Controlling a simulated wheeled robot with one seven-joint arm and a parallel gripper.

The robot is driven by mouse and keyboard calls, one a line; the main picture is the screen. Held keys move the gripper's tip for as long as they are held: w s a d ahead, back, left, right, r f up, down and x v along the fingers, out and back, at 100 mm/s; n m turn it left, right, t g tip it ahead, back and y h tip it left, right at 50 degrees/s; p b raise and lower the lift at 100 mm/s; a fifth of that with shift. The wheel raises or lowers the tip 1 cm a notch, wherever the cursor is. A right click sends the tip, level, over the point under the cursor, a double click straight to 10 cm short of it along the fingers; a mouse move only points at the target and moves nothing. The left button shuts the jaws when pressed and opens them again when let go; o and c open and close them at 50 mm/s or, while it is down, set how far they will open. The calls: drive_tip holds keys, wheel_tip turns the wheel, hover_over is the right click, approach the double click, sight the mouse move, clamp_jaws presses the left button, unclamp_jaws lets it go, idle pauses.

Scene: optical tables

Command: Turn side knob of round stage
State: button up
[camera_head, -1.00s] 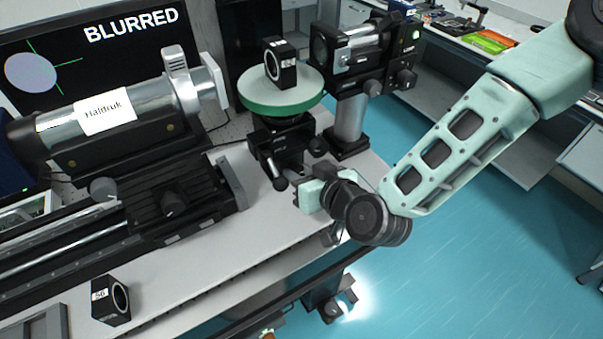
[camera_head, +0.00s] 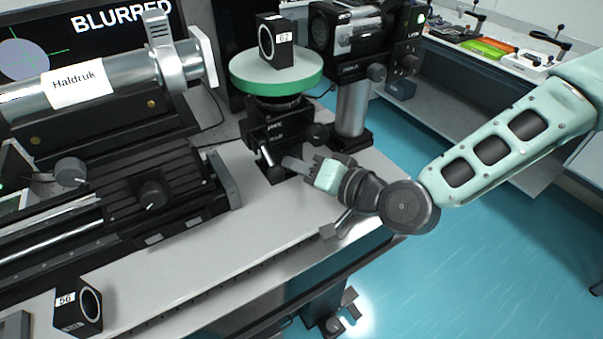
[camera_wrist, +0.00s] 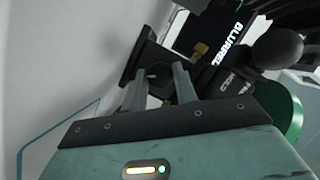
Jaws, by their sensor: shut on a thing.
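The round stage (camera_head: 276,82) has a white top and a green rim, and stands on a black mount (camera_head: 283,135). A small side knob (camera_head: 267,157) sits low on the mount's front. My gripper (camera_head: 284,163) reaches in from the right and is shut on this knob. In the wrist view my two fingers (camera_wrist: 158,88) stand on either side of the knob, largely hidden between them. A larger black knob (camera_head: 318,132) on the mount's right is apart from the fingers; it shows in the wrist view too (camera_wrist: 280,48). The stage's green rim also shows there (camera_wrist: 290,112).
A black holder marked 62 (camera_head: 276,42) stands on the stage. A post (camera_head: 351,108) rises behind my gripper. A rail carriage (camera_head: 150,190) and the Haldruk tube (camera_head: 80,85) are at left. A holder marked 56 (camera_head: 80,305) is at front left. The monitor (camera_head: 120,18) reads BLURRED.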

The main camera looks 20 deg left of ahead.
drive_tip(key=shift+m, duration=0.3)
idle(0.4)
drive_tip(key=o, duration=1)
drive_tip(key=shift+c, duration=0.2)
drive_tip(key=shift+r, duration=0.1)
